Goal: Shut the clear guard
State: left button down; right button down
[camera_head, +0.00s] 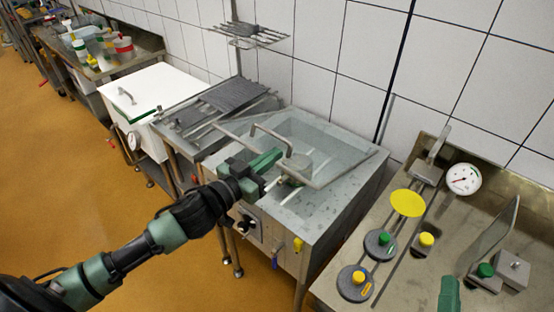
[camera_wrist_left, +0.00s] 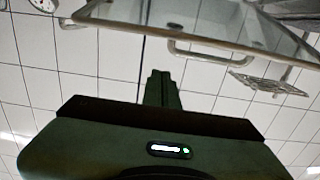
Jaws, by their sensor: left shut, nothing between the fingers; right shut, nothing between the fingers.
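The clear guard (camera_head: 345,157) is a see-through panel with a grey metal frame and a bent bar handle (camera_head: 272,133). It stands tilted up over the steel basin of the middle machine, its front bar raised above the rim. It also shows across the top of the left wrist view (camera_wrist_left: 225,25), with its handle (camera_wrist_left: 215,55). My left gripper (camera_head: 280,155) is shut and empty, at the guard's front bar close to the handle. I cannot tell whether it touches. My right gripper (camera_head: 448,295) shows only as a green tip at the lower right, shut and empty.
A steel table (camera_head: 405,270) at right holds dark round weights, a yellow disc (camera_head: 407,203), a gauge (camera_head: 464,179) and a small upright clear panel (camera_head: 494,237). A wall rack (camera_head: 245,35) is above.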

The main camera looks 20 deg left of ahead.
pick_arm(q)
jog(key=f, duration=0.1)
jog(key=w+f, duration=0.1)
jog(key=f+p, duration=0.1)
jog(key=f, duration=0.1)
jog(key=shift+w+d, duration=0.35)
pick_arm(e)
jog(key=shift+r, duration=0.9)
jog(key=shift+f, duration=0.1)
